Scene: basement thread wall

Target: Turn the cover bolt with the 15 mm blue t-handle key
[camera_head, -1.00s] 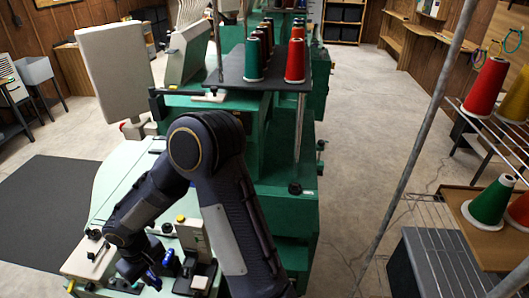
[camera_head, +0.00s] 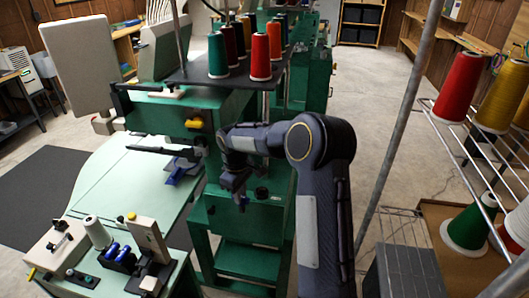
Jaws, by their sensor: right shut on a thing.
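My right gripper (camera_head: 236,190) points down at the green machine's front, at the end of my bent right arm. Blue t-handles (camera_head: 118,251) stand in a black holder on the bench at lower left. My left gripper is not in view.
Thread cones (camera_head: 260,58) stand on a dark shelf above the machine. A pale table (camera_head: 125,185) lies left of it. A grey pole (camera_head: 405,120) and a cone rack (camera_head: 470,145) stand at right. Floor between pole and machine is clear.

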